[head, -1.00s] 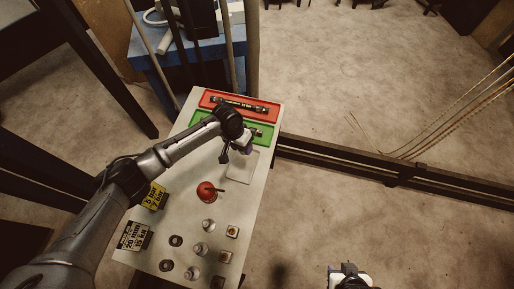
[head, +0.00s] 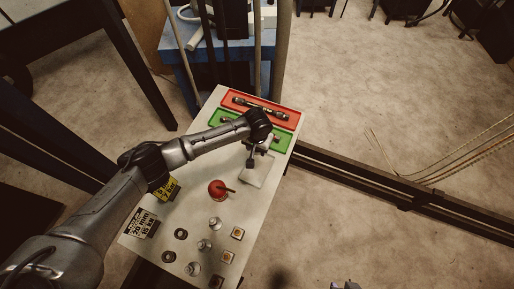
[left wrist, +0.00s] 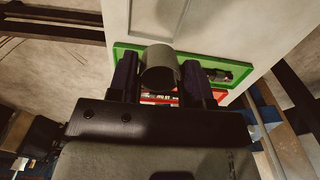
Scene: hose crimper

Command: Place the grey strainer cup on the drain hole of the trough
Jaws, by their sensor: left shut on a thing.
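My left gripper (head: 257,157) is over the far part of the table, beside the green tray. In the left wrist view its two dark fingers (left wrist: 158,80) are shut on a smooth grey curved piece, the grey strainer cup (left wrist: 160,66). In the head view the cup is hard to make out behind my gripper. A pale rectangular plate (head: 256,178) lies just below the gripper; I cannot tell whether it is the trough, and no drain hole shows clearly. Part of what looks like my right gripper (head: 345,285) is cut off at the bottom edge.
A red tray (head: 283,119) and a green tray (head: 288,145) hold dark parts at the table's far end. A red round object (head: 217,189), yellow sign (head: 167,188), white sign (head: 141,223), dark rings (head: 181,233) and several small fittings (head: 204,244) occupy the near part.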

